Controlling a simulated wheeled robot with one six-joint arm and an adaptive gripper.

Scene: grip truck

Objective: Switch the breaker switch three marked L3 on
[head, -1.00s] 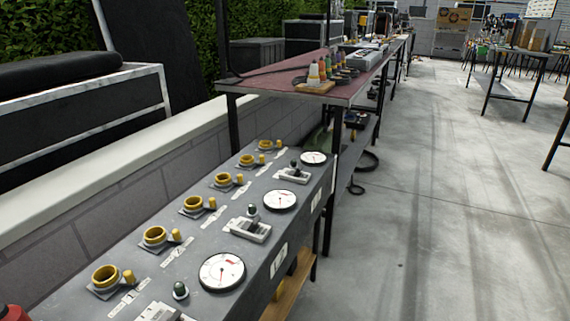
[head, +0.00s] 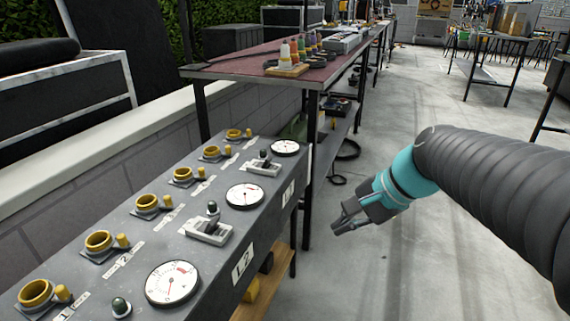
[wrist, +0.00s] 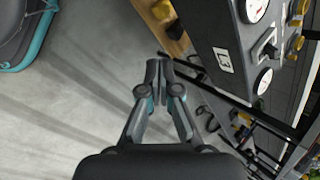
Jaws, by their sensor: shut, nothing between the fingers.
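The breaker panel (head: 150,262) is a long grey box on the left in the head view. Its L3 label (head: 288,193) is on the front face, also visible in the wrist view (wrist: 223,60). The switch by L3 (head: 264,163) has a dark lever on a light base on the top face; it shows at the upper right of the wrist view (wrist: 264,45). I cannot tell its lever's setting. A similar switch (head: 208,230) sits nearer, by the L2 label (head: 243,262). My gripper (head: 338,227) is shut and empty, to the right of the panel and apart from it.
Dial gauges (head: 244,195) and yellow ring sockets (head: 148,203) line the panel's top. A wooden shelf (head: 272,285) is below it. Beyond stands a red-topped table (head: 240,68) with bottles. The concrete floor (head: 420,265) to the right is open.

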